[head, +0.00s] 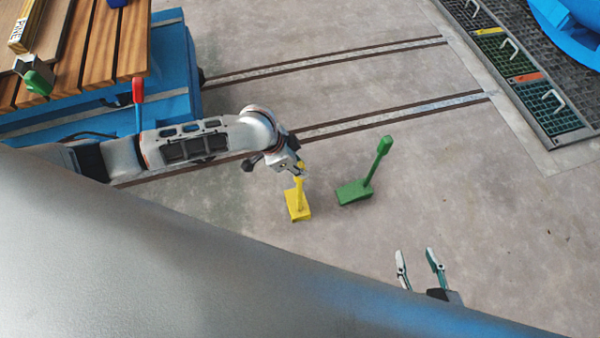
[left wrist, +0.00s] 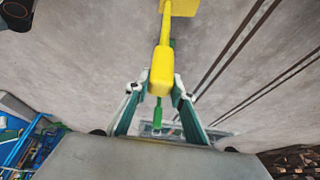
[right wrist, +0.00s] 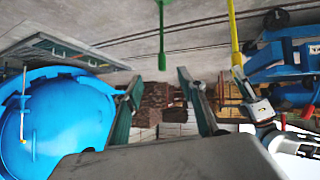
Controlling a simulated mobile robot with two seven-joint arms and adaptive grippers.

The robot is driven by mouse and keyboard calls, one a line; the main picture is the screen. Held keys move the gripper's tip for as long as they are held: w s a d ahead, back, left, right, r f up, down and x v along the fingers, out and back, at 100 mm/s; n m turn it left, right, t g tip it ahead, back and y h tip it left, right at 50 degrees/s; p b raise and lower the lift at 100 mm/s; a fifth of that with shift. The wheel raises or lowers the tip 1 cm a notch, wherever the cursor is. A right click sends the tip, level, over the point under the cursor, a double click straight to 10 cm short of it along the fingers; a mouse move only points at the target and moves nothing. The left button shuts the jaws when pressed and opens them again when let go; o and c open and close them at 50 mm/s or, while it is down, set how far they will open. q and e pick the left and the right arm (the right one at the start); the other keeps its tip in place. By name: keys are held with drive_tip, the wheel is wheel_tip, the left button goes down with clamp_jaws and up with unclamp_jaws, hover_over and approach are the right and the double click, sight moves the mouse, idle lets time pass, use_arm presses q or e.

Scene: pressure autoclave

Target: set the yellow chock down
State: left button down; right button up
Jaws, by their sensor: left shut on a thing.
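The yellow chock (head: 298,204) has a block at the bottom and a handle rising from it. My left gripper (head: 300,170) is shut on the top of its handle in the head view. In the left wrist view the yellow handle (left wrist: 161,72) lies between the fingers (left wrist: 160,95), with the block at the top edge. The chock looks upright; I cannot tell whether its block touches the floor. The yellow handle also shows in the right wrist view (right wrist: 233,30). My right gripper (head: 420,270) is open and empty, lower right of the chock.
A green chock (head: 353,191) with a tilted handle stands on the floor just right of the yellow one. Two rails (head: 390,111) run behind them. A blue cart (head: 180,75) with wooden slats is at upper left. Floor grates (head: 510,60) are at upper right. Floor right of the green chock is clear.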

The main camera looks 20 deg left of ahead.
sight(296, 183)
use_arm(q)
wheel_tip(296, 183, down, 4)
drive_tip(key=shift+s+b, duration=0.1)
drive_tip(key=shift+b, duration=0.7)
drive_tip(key=shift+f+b, duration=0.3)
drive_tip(key=shift+f, duration=0.45)
drive_tip(key=shift+r, duration=0.1)
drive_tip(key=shift+w+r, duration=0.1)
drive_tip(key=shift+w, duration=0.1)
drive_tip(key=c, duration=1.7)
unclamp_jaws()
drive_tip(key=shift+s+f, duration=0.1)
drive_tip(key=shift+f, duration=0.15)
use_arm(e)
drive_tip(key=shift+a+f, duration=0.2)
drive_tip(key=shift+f, duration=0.1)
